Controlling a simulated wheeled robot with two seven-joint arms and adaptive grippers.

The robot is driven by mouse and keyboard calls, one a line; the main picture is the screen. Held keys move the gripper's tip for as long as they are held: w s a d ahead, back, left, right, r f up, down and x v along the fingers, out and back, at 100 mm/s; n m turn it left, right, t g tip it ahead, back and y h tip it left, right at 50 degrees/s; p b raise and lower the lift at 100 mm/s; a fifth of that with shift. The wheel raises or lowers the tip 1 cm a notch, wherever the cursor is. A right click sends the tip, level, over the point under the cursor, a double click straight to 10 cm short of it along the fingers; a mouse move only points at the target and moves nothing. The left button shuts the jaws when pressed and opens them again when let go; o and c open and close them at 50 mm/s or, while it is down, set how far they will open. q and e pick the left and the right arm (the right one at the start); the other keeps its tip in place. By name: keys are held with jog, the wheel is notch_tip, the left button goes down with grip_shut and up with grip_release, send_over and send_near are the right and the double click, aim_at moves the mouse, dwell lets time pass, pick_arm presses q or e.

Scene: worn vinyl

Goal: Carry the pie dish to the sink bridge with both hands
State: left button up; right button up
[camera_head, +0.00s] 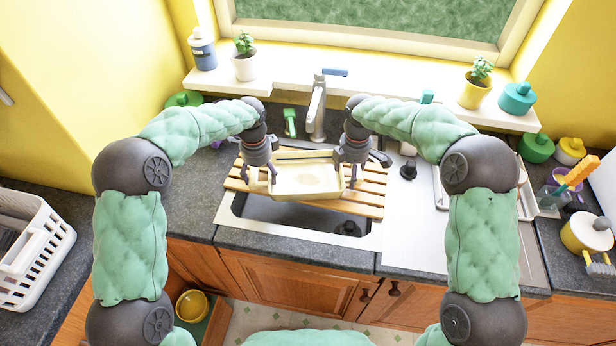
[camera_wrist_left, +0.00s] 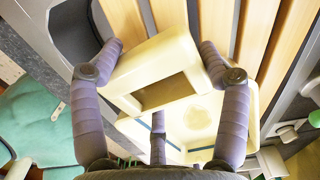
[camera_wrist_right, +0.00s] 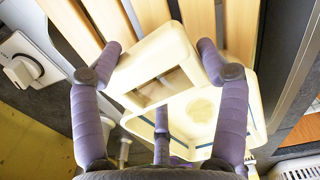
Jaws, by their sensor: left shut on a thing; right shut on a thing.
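The pie dish (camera_head: 309,181) is a cream rectangular dish with a handle at each end and a pale brown stain inside. It is at the wooden slatted sink bridge (camera_head: 369,198), which spans the sink. I cannot tell whether the dish rests on the slats or hovers just above. My left gripper (camera_head: 261,178) is shut on its left handle, seen in the left wrist view (camera_wrist_left: 150,68). My right gripper (camera_head: 352,174) is shut on its right handle, seen in the right wrist view (camera_wrist_right: 150,68). The dish looks level.
The tap (camera_head: 317,108) stands behind the bridge, with a green brush (camera_head: 290,122) beside it. The open sink basin (camera_head: 290,217) lies in front. A white basket (camera_head: 32,255) is on the left counter. The drainer (camera_head: 410,225) to the right is mostly clear.

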pick_arm(q)
jog(key=shift+f, duration=0.25)
pick_arm(e)
jog(key=shift+d+f, duration=0.1)
jog(key=shift+f, duration=0.1)
pick_arm(q)
jog(key=o, duration=1.7)
jog(key=shift+r, duration=0.1)
pick_arm(e)
jog(key=o, duration=1.7)
jog(key=shift+r, duration=0.1)
pick_arm(q)
jog(key=shift+r, duration=0.1)
notch_tip(320, 180, up, 12)
jog(key=shift+f, duration=0.1)
pick_arm(e)
notch_tip(320, 180, up, 12)
jog(key=shift+f, duration=0.1)
